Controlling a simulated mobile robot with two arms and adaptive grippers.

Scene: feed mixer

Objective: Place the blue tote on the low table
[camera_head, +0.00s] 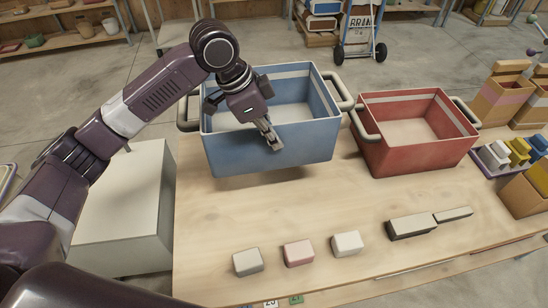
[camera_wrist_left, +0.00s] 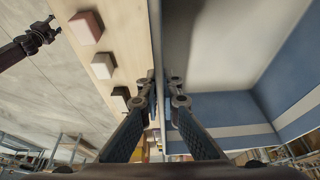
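The blue tote (camera_head: 240,152) is at the left end of the wooden workbench, its left side reaching past the bench's edge. My left gripper (camera_head: 272,140) points down at the tote's near wall. In the left wrist view, its fingers (camera_wrist_left: 167,88) are closed on either side of the tote wall, with the pale tote floor (camera_wrist_left: 205,50) to the right. A low pale block-like table (camera_head: 125,205) stands left of the bench, its top bare. A dark gripper, apparently my right (camera_wrist_left: 42,33), shows small in the left wrist view; its fingers are unclear.
A red tote (camera_head: 415,155) stands close right of the blue one. Boxes (camera_head: 505,95) and a tray of coloured containers (camera_head: 510,155) are at the right. A hand truck (camera_head: 360,40) stands behind.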

